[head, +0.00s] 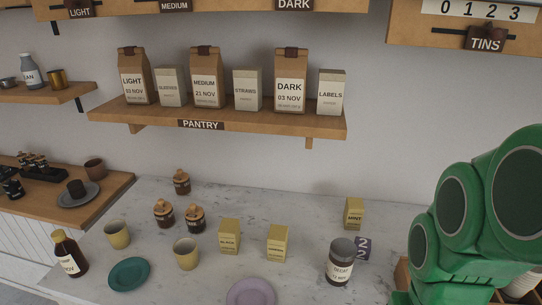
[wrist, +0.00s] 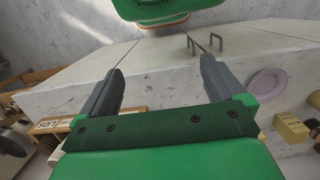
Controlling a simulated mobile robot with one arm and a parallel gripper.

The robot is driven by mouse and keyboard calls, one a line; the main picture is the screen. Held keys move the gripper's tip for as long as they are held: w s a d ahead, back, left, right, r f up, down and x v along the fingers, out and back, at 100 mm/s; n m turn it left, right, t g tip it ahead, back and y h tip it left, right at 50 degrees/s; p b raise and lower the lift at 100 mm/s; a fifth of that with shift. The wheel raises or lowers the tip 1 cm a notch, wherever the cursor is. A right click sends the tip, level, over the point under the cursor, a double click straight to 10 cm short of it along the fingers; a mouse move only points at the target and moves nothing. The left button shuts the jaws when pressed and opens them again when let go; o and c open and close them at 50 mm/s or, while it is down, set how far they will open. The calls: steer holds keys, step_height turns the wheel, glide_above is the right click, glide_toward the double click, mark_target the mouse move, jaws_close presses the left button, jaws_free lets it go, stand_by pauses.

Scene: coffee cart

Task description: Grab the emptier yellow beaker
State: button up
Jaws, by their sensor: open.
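Two yellow beakers stand upright on the marble counter in the head view. One yellow beaker (head: 117,235) is at the left, above the teal plate. The other yellow beaker (head: 186,254) is to its right and nearer the front. The contents of both are too small to make out, so I cannot tell which is emptier. My gripper (wrist: 162,65) is open and empty in the wrist view, with its fingers wide apart. It is out of sight in the head view, and neither beaker shows clearly in the wrist view.
A teal plate (head: 129,273), a purple plate (head: 251,292) and a dark syrup bottle (head: 70,254) are near the beakers. Corked jars (head: 164,213), yellow boxes (head: 229,236) and a decaf jar (head: 340,262) also stand on the counter (head: 300,205). The pantry shelf (head: 230,120) hangs above.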

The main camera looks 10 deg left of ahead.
mark_target(177, 246)
steer(key=w+a+f+n+t+y, duration=0.2)
steer(key=w+a+n+t+y, duration=0.2)
steer(key=w+a+n, duration=0.95)
steer(key=w+a+r+n+y, duration=0.1)
steer(key=w+a+y, duration=0.2)
steer(key=a, duration=0.7)
steer(key=w+a+r+y, duration=0.2)
steer(key=w+a+y, duration=0.15)
steer(key=a, duration=0.65)
steer(key=w+a+r+n+y, duration=0.1)
steer(key=w+a+y, duration=0.25)
steer(key=a, duration=0.65)
steer(key=shift+t+h, duration=0.4)
steer(key=f, duration=1.5)
steer(key=shift+w+d, duration=0.15)
steer(key=shift+d, duration=0.15)
steer(key=shift+x, duration=3.8)
steer(key=shift+d, duration=0.1)
steer(key=shift+c, duration=0.3)
steer(key=c, duration=1.1)
